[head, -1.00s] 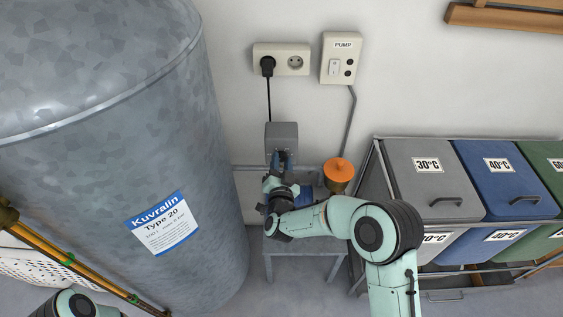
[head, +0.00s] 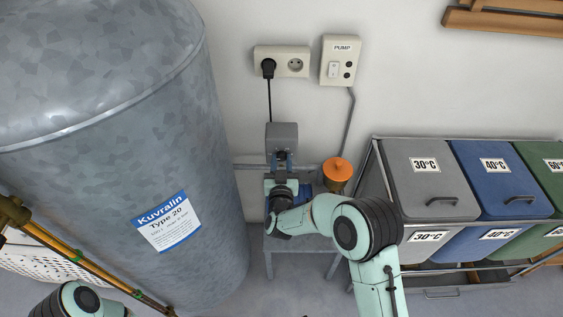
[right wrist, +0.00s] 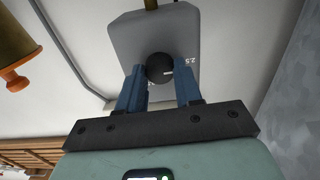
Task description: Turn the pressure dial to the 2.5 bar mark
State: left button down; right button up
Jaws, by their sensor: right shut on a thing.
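The pressure dial is a round black knob (right wrist: 160,68) on the face of a grey box (head: 282,135) on the wall; the box also shows in the right wrist view (right wrist: 135,40). My right gripper (head: 281,166) reaches up to it from below in the head view. In the right wrist view its blue fingers (right wrist: 160,78) are shut on the knob from both sides. A short white pointer line on the knob faces right there, roughly toward the "2.5" print (right wrist: 191,60). Other marks are small or partly hidden by the fingers. My left gripper is out of view.
An orange-topped brass vessel (head: 337,172) stands close right of my right gripper. A large metal tank (head: 110,130) fills the left. Laundry bins (head: 430,178) stand at right. A socket (head: 282,60) and pump switch (head: 341,60) are above the box.

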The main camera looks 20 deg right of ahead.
dwell(0.3)
jog(key=o, duration=1)
jog(key=shift+o, duration=0.2)
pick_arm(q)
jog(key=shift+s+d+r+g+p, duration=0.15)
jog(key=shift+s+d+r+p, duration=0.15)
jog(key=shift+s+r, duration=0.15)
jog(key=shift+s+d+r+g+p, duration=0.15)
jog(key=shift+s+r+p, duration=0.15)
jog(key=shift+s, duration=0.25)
pick_arm(e)
jog(key=v, duration=1.3)
jog(key=shift+s, duration=0.2)
